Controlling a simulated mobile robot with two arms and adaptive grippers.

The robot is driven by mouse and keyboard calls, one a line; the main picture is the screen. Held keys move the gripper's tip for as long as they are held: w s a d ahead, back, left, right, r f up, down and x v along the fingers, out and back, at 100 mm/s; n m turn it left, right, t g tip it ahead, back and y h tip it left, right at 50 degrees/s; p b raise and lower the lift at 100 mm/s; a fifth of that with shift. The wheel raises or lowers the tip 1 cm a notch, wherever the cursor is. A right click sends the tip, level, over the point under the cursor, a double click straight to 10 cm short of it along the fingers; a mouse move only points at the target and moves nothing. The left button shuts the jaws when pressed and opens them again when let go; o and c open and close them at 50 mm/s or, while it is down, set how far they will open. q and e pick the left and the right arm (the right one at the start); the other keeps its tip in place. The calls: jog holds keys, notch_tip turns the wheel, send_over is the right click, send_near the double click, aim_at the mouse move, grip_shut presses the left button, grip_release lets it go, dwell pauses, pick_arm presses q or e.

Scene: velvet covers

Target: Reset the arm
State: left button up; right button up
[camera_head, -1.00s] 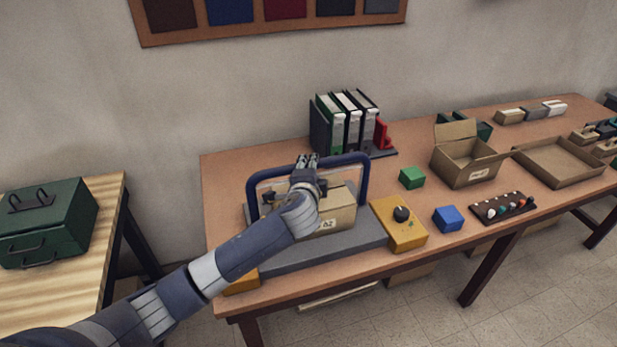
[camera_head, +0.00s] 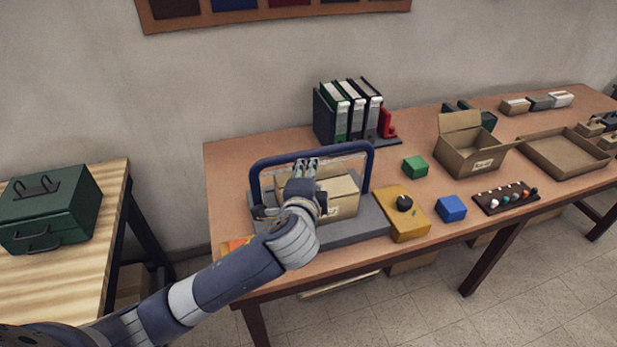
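My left arm reaches in from the left, and its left gripper (camera_head: 307,168) is over the cardboard box (camera_head: 343,196). The box sits on a grey base (camera_head: 352,232) with a blue arched frame (camera_head: 318,150) over it. The gripper's fingers point away from me, just below the arch's top bar in the picture. Whether they touch anything, and how wide they are apart, is too small to tell. My forearm and wrist hide the left part of the base and part of the box. My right gripper is not in view.
A yellow box with a black knob (camera_head: 401,213), a blue block (camera_head: 451,208) and a green block (camera_head: 415,167) stand right of the base. Binders (camera_head: 345,112) stand behind. An open carton (camera_head: 470,152) and a tray (camera_head: 563,155) are farther right. A green toolbox (camera_head: 50,208) sits on the left table.

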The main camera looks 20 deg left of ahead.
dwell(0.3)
pick_arm(q)
jog(key=s+f+n+g+h, duration=0.1)
jog(key=s+f+n+g, duration=0.3)
jog(key=s+f, duration=0.5)
jog(key=s+a+f+n+g+h, duration=0.1)
jog(key=s+f+n+g, duration=0.3)
jog(key=s, duration=0.8)
jog(key=s+f+n+g+h, duration=0.1)
jog(key=s+f+n+g, duration=0.25)
jog(key=s+f, duration=0.9)
jog(key=f, duration=2.2)
jog(key=s+a+f+g, duration=0.1)
jog(key=s+a+f, duration=0.2)
jog(key=s+f, duration=1.2)
jog(key=shift+s+f+b, duration=0.3)
jog(key=shift+s+b, duration=0.1)
jog(key=shift+s, duration=0.45)
jog(key=shift+g, duration=0.25)
